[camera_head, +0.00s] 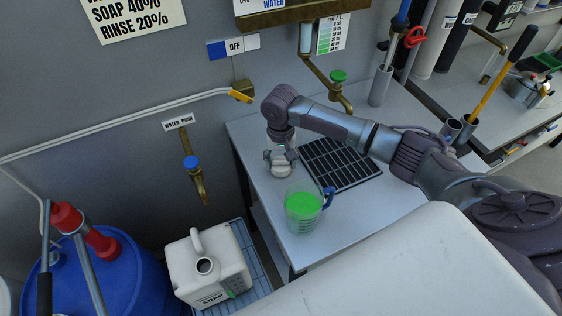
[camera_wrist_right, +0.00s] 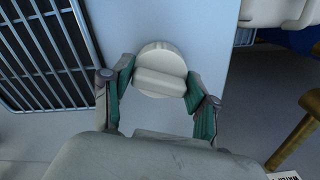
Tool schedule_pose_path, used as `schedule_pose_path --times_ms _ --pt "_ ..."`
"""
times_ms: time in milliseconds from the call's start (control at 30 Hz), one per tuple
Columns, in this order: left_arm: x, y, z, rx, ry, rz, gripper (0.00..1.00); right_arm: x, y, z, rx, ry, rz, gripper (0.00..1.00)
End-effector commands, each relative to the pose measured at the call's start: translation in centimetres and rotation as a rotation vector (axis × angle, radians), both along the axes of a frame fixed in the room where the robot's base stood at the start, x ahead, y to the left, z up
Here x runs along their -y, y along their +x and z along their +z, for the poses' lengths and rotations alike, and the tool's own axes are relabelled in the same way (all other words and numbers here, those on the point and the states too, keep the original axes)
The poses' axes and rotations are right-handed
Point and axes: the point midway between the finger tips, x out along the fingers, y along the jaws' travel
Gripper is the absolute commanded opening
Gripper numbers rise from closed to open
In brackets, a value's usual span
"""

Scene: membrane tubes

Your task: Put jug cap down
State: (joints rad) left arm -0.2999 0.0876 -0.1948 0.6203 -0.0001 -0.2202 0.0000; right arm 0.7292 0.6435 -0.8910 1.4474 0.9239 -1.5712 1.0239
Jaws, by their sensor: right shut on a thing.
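The jug cap (camera_wrist_right: 160,70) is a white round disc with a raised bar across its top. My right gripper (camera_head: 280,158) is shut on it, one green-padded finger on each side, as the right wrist view (camera_wrist_right: 160,84) shows. In the head view the cap (camera_head: 282,171) is at or just above the grey table (camera_head: 250,146), left of the black grate; I cannot tell whether it touches the table. The white soap jug (camera_head: 212,276) stands upright at the lower left with its mouth uncovered. My left gripper is not in view.
A clear measuring jug (camera_head: 302,208) with green liquid and a blue handle stands on the table in front of the cap. The black grate (camera_head: 341,163) is right of it. A blue drum (camera_head: 95,275) and brass tap (camera_head: 197,180) are at left. The table's front right is bare.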

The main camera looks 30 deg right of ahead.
Motion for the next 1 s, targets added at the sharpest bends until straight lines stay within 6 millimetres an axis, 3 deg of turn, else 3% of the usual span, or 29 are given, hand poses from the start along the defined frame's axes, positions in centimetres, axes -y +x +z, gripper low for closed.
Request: schedule_pose_path --times_ms 133,500,533,667,1000 --pt "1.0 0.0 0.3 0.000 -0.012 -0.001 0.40 0.0 0.0 -1.4 0.001 0.000 -0.001 0.41" --pt "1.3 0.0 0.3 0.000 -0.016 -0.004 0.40 0.0 0.0 -1.8 0.001 0.000 0.000 0.41" --pt "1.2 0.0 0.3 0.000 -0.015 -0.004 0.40 0.0 0.0 -1.8 0.001 0.000 0.000 0.64" --pt "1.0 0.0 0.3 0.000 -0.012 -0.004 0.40 0.0 0.0 -1.8 0.001 0.000 0.000 0.84" --pt "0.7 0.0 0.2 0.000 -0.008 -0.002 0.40 0.0 0.0 -1.6 0.003 -0.001 0.000 0.84"
